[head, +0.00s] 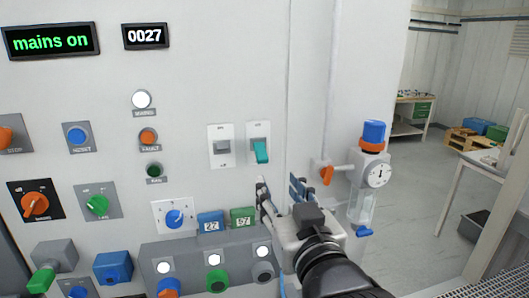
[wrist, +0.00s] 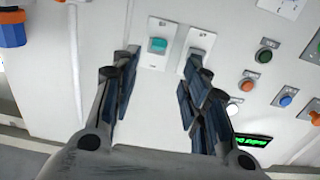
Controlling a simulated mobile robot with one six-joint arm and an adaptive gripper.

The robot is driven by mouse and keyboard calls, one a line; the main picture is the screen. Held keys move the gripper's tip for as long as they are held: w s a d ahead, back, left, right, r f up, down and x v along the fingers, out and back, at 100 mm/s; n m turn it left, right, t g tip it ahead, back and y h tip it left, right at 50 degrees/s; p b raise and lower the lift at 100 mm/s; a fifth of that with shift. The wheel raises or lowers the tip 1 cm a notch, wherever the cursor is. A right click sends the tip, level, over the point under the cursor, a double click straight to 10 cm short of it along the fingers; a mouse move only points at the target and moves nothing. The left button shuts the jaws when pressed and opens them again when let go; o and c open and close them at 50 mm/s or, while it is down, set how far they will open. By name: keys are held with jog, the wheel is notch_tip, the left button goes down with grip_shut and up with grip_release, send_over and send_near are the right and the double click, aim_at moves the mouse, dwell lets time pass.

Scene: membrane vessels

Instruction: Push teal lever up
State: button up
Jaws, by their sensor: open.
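The teal lever (head: 261,152) sits on a white switch plate on the upright panel, and its handle hangs toward the lower part of the plate. In the wrist view, which is turned over, the teal lever (wrist: 157,45) shows between and beyond the fingertips. My gripper (head: 281,190) is below and a little right of the lever in the head view, apart from it. Its two fingers are spread with nothing between them, as the wrist view of my gripper (wrist: 160,63) also shows.
A grey lever (head: 222,147) on a like plate is just left of the teal one. A pipe with an orange valve handle (head: 326,173) and a gauge (head: 377,175) stand to the right. Blue and green tags (head: 242,216) and a sloped button box (head: 190,255) lie below left.

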jog(key=p, duration=0.4)
send_near(263, 161)
jog(key=w, duration=0.3)
jog(key=w+p, duration=0.1)
jog(key=p, duration=0.4)
jog(key=w+a+p, duration=0.1)
jog(key=p, duration=0.4)
jog(key=shift+a+r, duration=0.2)
jog(key=shift+r, duration=0.05)
jog(key=shift+f+x, duration=0.1)
jog(key=shift+x, duration=1.3)
jog(key=shift+f+x, duration=0.15)
jog(key=shift+x, duration=1.25)
jog(key=shift+c, duration=0.3)
grip_shut()
